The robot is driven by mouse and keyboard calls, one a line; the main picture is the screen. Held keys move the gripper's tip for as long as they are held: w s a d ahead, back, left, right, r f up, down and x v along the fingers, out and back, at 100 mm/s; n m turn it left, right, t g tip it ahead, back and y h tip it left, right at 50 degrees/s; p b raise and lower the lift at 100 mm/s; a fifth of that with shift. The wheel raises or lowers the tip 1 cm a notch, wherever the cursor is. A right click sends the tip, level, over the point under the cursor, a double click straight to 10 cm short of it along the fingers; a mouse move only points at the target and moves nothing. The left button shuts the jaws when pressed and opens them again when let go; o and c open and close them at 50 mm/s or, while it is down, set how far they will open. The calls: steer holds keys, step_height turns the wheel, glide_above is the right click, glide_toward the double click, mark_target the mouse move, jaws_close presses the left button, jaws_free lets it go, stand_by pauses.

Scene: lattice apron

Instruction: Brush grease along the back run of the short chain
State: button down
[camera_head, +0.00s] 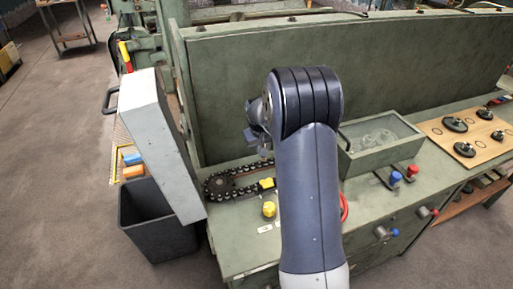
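The short chain (239,170) is a dark loop lying on the green bench top, left of my arm. Its left end rounds a sprocket (218,185). Its back run goes right along the foot of the green upright panel, and its right end is hidden behind my arm. A yellow piece (266,184) sits at the front run. My gripper (258,135) is up in front of the panel, above the chain and apart from it. It is small and partly covered by my wrist, so its opening and any held thing are unclear. I cannot make out a grease brush.
A yellow knob (269,209) stands in front of the chain. A tilted grey cabinet (158,145) borders the bench at left, above a dark bin (155,225). Right of my arm are a glass-topped box (378,145) and a wooden board (470,135) with dark round parts.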

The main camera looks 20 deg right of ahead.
steer(key=shift+d, duration=3.9)
steer(key=shift+a+f+b, duration=0.15)
steer(key=shift+a+b, duration=0.85)
steer(key=shift+a, duration=4.4)
steer(key=shift+a+f+b, duration=0.15)
steer(key=shift+a+b, duration=0.8)
steer(key=shift+a, duration=4.4)
step_height(320, 180, up, 6)
steer(key=p, duration=0.4)
steer(key=shift+r, duration=0.2)
step_height(320, 180, up, 3)
steer(key=shift+f+p, duration=0.15)
steer(key=shift+p, duration=0.9)
